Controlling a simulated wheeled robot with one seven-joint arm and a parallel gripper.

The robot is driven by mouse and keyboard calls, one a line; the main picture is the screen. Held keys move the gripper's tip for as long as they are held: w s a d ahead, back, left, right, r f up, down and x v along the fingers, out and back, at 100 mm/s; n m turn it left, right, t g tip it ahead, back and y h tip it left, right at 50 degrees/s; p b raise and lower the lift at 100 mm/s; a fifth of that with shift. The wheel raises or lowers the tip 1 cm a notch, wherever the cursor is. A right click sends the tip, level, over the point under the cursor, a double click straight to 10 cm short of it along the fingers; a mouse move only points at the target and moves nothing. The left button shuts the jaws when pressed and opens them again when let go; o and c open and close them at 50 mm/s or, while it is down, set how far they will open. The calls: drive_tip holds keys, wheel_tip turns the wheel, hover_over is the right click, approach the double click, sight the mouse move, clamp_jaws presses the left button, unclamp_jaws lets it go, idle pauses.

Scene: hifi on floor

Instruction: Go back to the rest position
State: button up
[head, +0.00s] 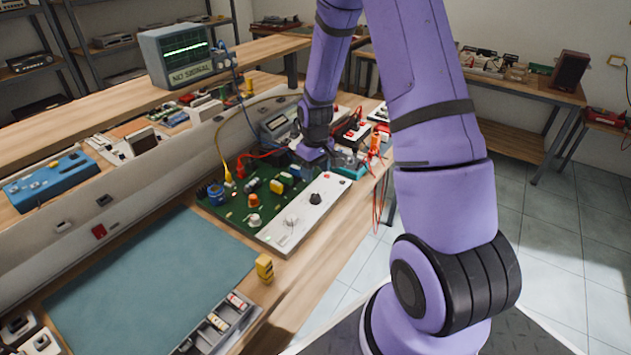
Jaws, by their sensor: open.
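My purple arm reaches up and over the workbench, and its end comes down above the bench. My gripper (314,166) is small in the head view, at the far right end of the green circuit board (238,215) and close to the white panel with knobs (303,217). The gripper is open, with nothing visibly held. Its fingertips are partly hidden, and I cannot tell whether they touch anything.
A blue-green mat (150,285) lies clear on the near bench. A yellow block (264,268) and a parts tray (215,322) sit by the front edge. A monitor (178,55) reads NO SIGNAL. Red cables (377,200) hang over the bench edge. Tiled floor (560,225) is free at right.

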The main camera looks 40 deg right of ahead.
drive_tip(key=shift+r, duration=0.7)
drive_tip(key=s+a+r+t, duration=0.1)
drive_tip(key=s+a+r, duration=0.1)
drive_tip(key=r, duration=0.5)
drive_tip(key=s+a+r+t, duration=0.1)
drive_tip(key=s+a+r, duration=0.2)
drive_tip(key=r, duration=0.4)
drive_tip(key=s+a+r, duration=0.2)
drive_tip(key=r, duration=0.5)
drive_tip(key=s+a+r+t, duration=0.1)
drive_tip(key=s+a+r, duration=0.2)
drive_tip(key=s+r, duration=0.3)
drive_tip(key=s+a+r+m+t, duration=0.1)
drive_tip(key=s+r, duration=0.5)
drive_tip(key=s, duration=0.7)
drive_tip(key=shift+s+a+t, duration=0.25)
drive_tip(key=shift+a+t, duration=0.35)
drive_tip(key=shift+a, duration=0.45)
idle(1.9)
